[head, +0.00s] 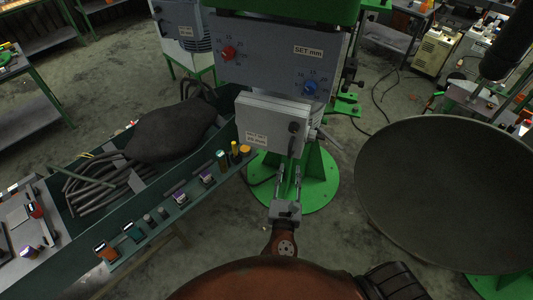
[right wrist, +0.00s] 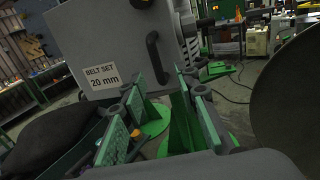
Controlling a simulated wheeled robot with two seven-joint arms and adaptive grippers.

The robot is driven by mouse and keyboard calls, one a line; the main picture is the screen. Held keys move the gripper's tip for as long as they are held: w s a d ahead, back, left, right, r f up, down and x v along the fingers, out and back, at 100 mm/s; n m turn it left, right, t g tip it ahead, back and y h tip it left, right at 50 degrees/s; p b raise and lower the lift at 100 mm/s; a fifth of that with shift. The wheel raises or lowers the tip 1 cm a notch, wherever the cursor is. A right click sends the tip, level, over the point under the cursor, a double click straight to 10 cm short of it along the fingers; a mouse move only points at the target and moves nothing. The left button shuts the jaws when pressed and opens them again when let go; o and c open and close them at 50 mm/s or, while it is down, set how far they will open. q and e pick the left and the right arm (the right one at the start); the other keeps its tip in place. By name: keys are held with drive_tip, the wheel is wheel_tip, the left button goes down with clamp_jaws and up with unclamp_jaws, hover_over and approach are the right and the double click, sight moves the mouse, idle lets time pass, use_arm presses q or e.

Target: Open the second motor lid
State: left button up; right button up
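A grey box-like lid (head: 270,122) sits on the front of the green and grey machine, below the dial panel. It looks closed, and its label reads "BELT SET 20 mm" in the right wrist view. A dark vertical handle (head: 293,127) is on its right part; it also shows in the right wrist view (right wrist: 156,57). My right gripper (head: 289,172) is just below the lid, fingers pointing up toward it. In the right wrist view its fingers (right wrist: 162,92) are spread with nothing between them, and the handle is beyond the tips. My left gripper is not in view.
The dial panel (head: 275,60) with a red and a blue knob is above the lid. A green trough (head: 100,215) with a dark sack (head: 172,130) and hoses stands left. A large dark round disc (head: 450,190) is at right. Open floor lies between trough and machine stand.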

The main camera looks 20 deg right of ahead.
sight(289, 153)
drive_tip(key=p+x, duration=0.1)
drive_tip(key=x, duration=0.6)
drive_tip(key=shift+w+a, duration=0.1)
drive_tip(key=shift+a, duration=0.15)
drive_tip(key=shift+w+d+p, duration=0.2)
drive_tip(key=shift+w+p, duration=0.1)
drive_tip(key=shift+w, duration=0.1)
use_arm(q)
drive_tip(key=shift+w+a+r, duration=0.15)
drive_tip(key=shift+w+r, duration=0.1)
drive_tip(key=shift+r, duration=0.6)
use_arm(e)
drive_tip(key=shift+c, duration=0.7)
drive_tip(key=c, duration=0.6)
clamp_jaws()
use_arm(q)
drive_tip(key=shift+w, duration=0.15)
